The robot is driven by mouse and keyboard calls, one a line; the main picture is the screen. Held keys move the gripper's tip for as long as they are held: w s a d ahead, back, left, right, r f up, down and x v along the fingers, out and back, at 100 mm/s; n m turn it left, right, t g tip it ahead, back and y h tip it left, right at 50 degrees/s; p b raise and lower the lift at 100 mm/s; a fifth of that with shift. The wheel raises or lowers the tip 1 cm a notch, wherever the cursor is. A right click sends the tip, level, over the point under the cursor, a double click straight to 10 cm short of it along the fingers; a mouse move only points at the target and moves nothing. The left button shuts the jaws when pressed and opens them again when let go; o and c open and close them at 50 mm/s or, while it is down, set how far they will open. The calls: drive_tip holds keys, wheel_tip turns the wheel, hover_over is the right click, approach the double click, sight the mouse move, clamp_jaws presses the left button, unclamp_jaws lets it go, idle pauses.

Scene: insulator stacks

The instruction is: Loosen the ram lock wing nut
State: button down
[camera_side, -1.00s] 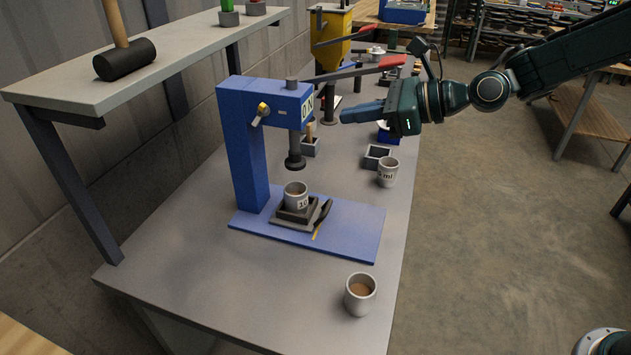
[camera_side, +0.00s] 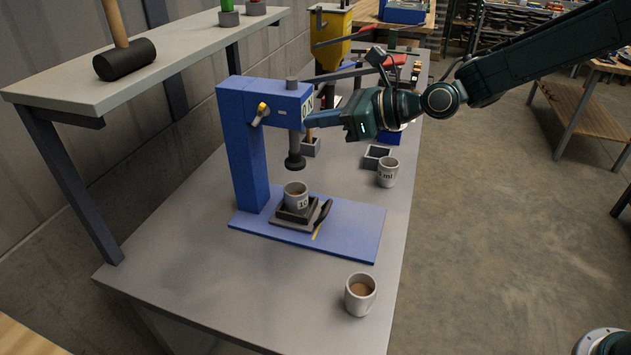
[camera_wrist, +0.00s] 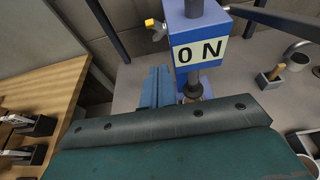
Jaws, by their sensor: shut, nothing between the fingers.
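The ram lock wing nut (camera_side: 261,113) is a small brass-coloured piece with a pale lever, on the near face of the blue press (camera_side: 248,150) head. In the wrist view the wing nut (camera_wrist: 155,29) shows at the top, left of the white "ON" plate (camera_wrist: 198,50). The dark ram (camera_side: 295,148) hangs above a cup (camera_side: 296,195) on the press base. My gripper (camera_side: 308,119) is shut and empty, its blue fingers pointing left by the right side of the press head. The wrist view shows the fingers (camera_wrist: 155,85) below and left of the plate; contact cannot be told.
A red-handled press lever (camera_side: 392,62) rises behind my wrist. A cup of brown material (camera_side: 360,294) stands at the bench front, another cup (camera_side: 388,172) at the right edge beside a square grey tray (camera_side: 376,157). A shelf with a mallet (camera_side: 124,59) is at upper left.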

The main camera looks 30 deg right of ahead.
sight(264, 112)
drive_tip(key=shift+w+a+r, duration=0.15)
drive_tip(key=shift+w+a, duration=1.15)
drive_tip(key=shift+w+a+r, duration=0.15)
drive_tip(key=shift+w+a, duration=1.1)
drive_tip(key=shift+a, duration=0.05)
drive_tip(key=shift+w+a+r, duration=0.1)
drive_tip(key=shift+r, duration=0.05)
drive_tip(key=shift+w+a+r, duration=0.6)
drive_tip(key=shift+r, duration=0.25)
drive_tip(key=shift+w+r, duration=0.1)
drive_tip(key=shift+r, duration=0.2)
drive_tip(key=shift+r, duration=0.5)
